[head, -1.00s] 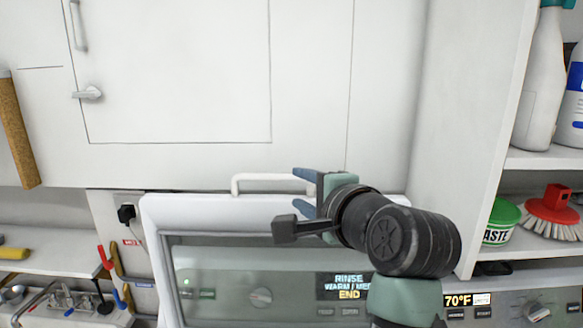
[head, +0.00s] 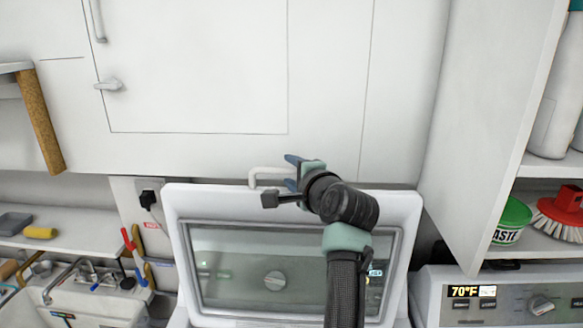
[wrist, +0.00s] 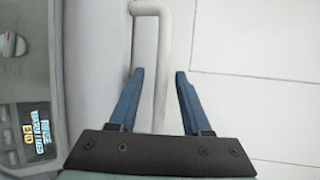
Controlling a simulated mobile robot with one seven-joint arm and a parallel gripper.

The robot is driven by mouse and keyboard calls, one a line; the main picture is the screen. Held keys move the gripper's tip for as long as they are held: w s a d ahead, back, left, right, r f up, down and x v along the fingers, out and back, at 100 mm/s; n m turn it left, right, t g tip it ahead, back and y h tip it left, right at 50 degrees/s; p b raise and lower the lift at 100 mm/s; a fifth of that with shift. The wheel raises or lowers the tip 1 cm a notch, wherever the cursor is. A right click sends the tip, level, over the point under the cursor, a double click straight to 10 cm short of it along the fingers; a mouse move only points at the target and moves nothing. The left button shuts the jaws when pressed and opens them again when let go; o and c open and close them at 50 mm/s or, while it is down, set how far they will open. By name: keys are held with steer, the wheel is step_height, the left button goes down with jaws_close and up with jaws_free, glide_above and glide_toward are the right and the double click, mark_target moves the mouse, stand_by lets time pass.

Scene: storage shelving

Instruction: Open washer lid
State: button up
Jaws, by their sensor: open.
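The washer lid (head: 215,205) is a white frame around a glass window, and it stands raised. A white bar handle (head: 257,172) sits on the lid's top edge. My gripper (head: 291,172) is at the right part of this handle. In the wrist view my gripper (wrist: 160,75) is open, with one blue finger on each side of the handle (wrist: 150,35). Gaps show between the fingers and the bar. The washer's drum opening is out of view.
White cabinet doors (head: 195,65) rise close behind the handle. A shelf at right holds a green tub (head: 509,222) and a red brush (head: 566,208). A second appliance (head: 520,299) stands at lower right. A sink (head: 85,285) and tools lie at left.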

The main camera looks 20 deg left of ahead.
steer(key=shift+w, duration=0.1)
steer(key=shift+c, duration=0.2)
jaws_close()
steer(key=shift+f, duration=0.1)
stand_by(1.2)
